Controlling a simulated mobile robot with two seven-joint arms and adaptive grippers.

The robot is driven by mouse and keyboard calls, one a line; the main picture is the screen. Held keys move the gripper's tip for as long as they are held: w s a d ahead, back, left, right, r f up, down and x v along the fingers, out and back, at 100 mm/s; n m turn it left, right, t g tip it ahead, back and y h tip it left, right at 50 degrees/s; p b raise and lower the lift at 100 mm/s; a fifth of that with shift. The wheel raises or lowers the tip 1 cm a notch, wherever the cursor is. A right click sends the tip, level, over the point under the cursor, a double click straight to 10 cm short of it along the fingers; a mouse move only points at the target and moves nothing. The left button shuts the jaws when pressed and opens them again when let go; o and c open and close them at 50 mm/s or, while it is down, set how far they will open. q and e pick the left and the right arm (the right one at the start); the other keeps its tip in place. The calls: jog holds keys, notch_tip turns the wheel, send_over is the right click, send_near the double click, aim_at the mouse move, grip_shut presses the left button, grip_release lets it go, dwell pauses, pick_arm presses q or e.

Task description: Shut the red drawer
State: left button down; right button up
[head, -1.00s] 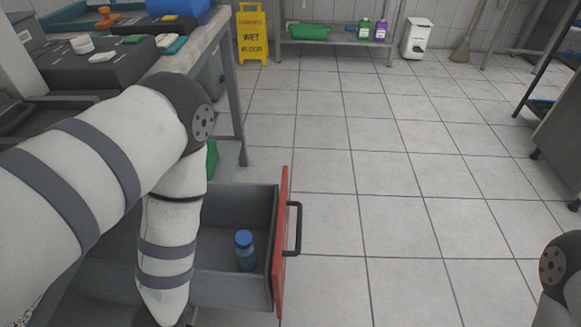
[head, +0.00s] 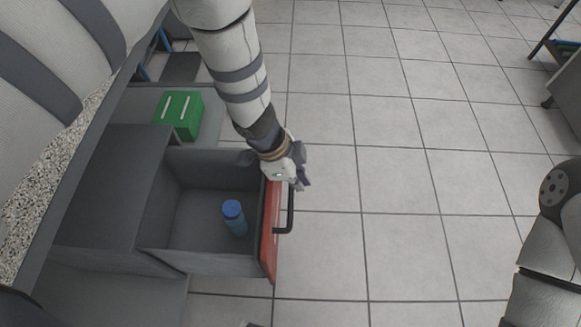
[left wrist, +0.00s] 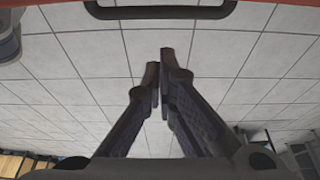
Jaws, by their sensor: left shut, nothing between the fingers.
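The red drawer stands open, pulled out to the right from the grey cabinet. Its red front (head: 268,240) has a dark bar handle (head: 290,212). My left gripper (head: 301,179) is shut and empty at the far end of the red front, close to the handle's far end; I cannot tell whether it touches. In the left wrist view, the shut fingers (left wrist: 160,70) point over floor tiles, with the red front's edge (left wrist: 60,2) and dark handle (left wrist: 160,12) at the top. My right gripper is out of view.
A green box (head: 179,114) sits on a grey shelf behind the drawer. The tiled floor (head: 390,190) right of the drawer is clear. A rack stands at the far right.

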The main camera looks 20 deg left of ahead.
pick_arm(q)
jog(key=a, duration=0.1)
jog(key=a+f+p, duration=0.1)
jog(key=s+a, duration=0.1)
jog(key=shift+a+f, duration=0.15)
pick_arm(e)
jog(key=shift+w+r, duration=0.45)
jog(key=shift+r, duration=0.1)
pick_arm(q)
jog(key=shift+a, duration=0.1)
jog(key=s+a+p, duration=0.1)
jog(key=s+a, duration=0.2)
jog(key=a, duration=1)
jog(key=shift+s, duration=0.4)
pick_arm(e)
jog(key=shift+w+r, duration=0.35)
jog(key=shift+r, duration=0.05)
pick_arm(q)
jog(key=shift+d, duration=0.1)
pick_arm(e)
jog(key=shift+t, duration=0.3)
